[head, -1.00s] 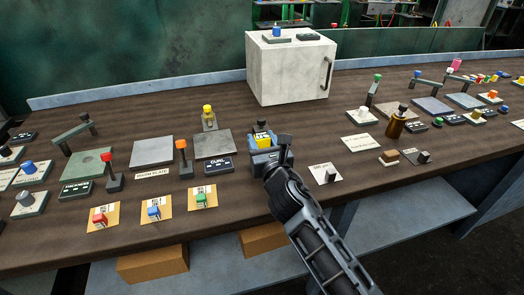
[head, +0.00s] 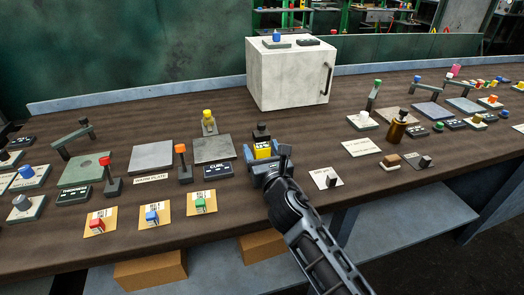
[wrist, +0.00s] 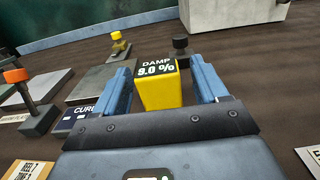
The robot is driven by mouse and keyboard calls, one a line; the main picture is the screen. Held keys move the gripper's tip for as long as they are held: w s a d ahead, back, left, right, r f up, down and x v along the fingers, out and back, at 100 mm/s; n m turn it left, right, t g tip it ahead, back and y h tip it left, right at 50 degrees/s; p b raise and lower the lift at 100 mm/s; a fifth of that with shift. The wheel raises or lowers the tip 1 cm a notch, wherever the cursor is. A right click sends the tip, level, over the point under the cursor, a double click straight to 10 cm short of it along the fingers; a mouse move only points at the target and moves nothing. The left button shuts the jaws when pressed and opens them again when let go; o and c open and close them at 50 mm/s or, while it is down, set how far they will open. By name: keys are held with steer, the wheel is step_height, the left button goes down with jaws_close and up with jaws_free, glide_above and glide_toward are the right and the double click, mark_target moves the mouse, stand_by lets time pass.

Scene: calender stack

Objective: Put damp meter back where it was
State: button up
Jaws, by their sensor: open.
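The damp meter (wrist: 158,85) is a yellow block with a black top reading "DAMP 9.0 %". It stands upright between the two blue fingers of my gripper (wrist: 164,88) in the wrist view, with a gap on each side. My gripper is open around it, and its palm hides the meter's foot. In the head view the yellow meter (head: 263,150) shows just beyond my gripper (head: 269,160), near the middle of the bench. I cannot see what lies directly under the meter.
A black knob (head: 261,132) stands close behind the meter. A grey plate (head: 214,150) and a dark "CURL" display (head: 217,171) lie to the left, with an orange-topped lever (head: 182,163). A white cabinet (head: 285,75) stands at the back.

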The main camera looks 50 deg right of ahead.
steer(key=shift+r, duration=0.15)
steer(key=b+v, duration=0.2)
steer(key=v, duration=0.8)
steer(key=shift+s+a, duration=0.65)
steer(key=shift+s, duration=0.15)
stand_by(0.4)
